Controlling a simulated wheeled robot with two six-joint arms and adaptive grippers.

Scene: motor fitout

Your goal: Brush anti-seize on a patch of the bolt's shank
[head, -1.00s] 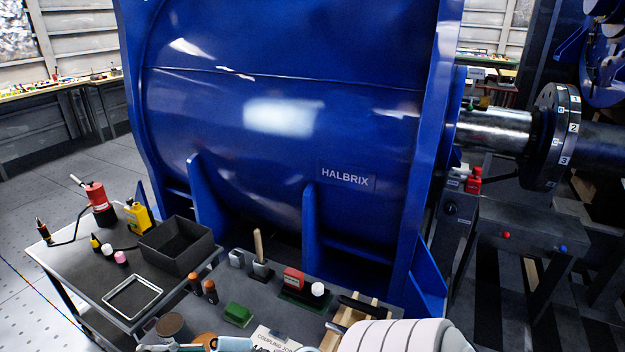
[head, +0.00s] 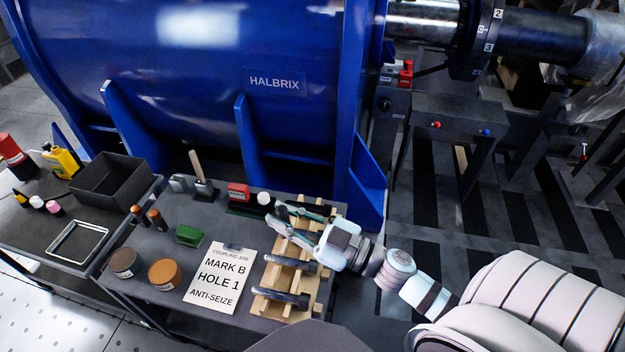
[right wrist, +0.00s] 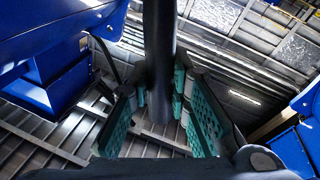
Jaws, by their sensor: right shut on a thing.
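My right gripper (head: 290,222) is over the far end of the wooden rack (head: 272,275). In the right wrist view its teal-padded fingers (right wrist: 166,105) are shut around a dark round bar, which looks like a bolt's shank (right wrist: 159,45). Two more dark bolts, a middle one (head: 290,262) and a near one (head: 282,297), lie across the rack. A brush with a wooden handle (head: 196,163) stands upright in a dark holder. Two tins, a dark-lidded one (head: 125,262) and an orange-brown one (head: 165,273), stand at the front left; their labels are unreadable. My left gripper is not seen.
A card (head: 218,280) reads "COUPLING JOB, MARK B, HOLE 1, ANTI-SEIZE". A green block (head: 189,235), small orange-brown bottles (head: 146,216) and a red box (head: 238,192) share the table. The blue HALBRIX housing (head: 190,90) stands close behind.

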